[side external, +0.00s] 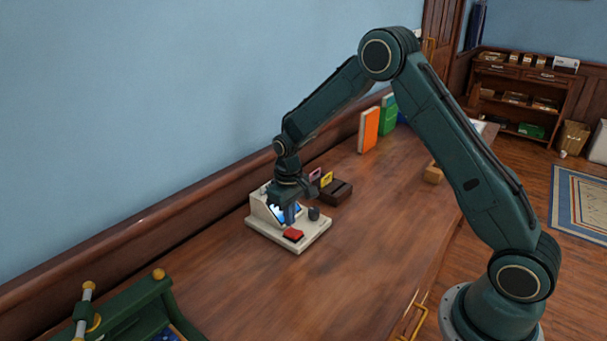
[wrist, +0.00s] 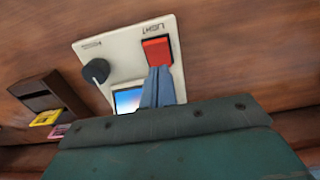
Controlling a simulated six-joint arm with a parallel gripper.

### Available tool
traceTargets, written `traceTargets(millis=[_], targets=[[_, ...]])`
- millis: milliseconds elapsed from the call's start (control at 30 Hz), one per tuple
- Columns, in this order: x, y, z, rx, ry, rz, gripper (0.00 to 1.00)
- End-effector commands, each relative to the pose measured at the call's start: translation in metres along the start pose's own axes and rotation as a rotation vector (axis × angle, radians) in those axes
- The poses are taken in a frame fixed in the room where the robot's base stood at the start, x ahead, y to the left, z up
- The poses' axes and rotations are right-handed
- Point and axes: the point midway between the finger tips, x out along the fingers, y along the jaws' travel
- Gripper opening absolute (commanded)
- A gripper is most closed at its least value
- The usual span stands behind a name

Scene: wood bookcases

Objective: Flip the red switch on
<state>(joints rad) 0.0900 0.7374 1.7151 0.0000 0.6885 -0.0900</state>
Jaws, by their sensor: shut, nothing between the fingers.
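The red switch (side external: 293,234) sits on the front part of a cream control panel (side external: 303,246) on the wooden desk. In the wrist view the red switch (wrist: 157,50) is a square rocker near the word "LIGHT" on the panel (wrist: 122,47). My gripper (side external: 290,215) points down over the panel, just behind the switch. In the wrist view its blue-grey fingers (wrist: 158,82) are shut together with nothing between them. Their tips appear right at the switch's near edge; I cannot tell whether they touch it.
A dark knob (wrist: 96,71) and a small lit screen (wrist: 128,100) are on the same panel. A dark wooden card holder (side external: 335,193) stands behind it. Orange (side external: 368,130) and green (side external: 388,115) books stand farther back. A green rack (side external: 130,315) is at front left.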

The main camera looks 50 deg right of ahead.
Motion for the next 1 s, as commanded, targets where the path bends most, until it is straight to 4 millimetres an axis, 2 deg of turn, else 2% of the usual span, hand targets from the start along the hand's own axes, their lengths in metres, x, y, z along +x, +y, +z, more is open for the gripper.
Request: traceTargets(millis=[700,1000], targets=[[-0.041,0.000,-0.001,0.000,0.001,0.000,0.00],[-0.050,0.000,0.000,0.000,0.000,0.000,0.00]])
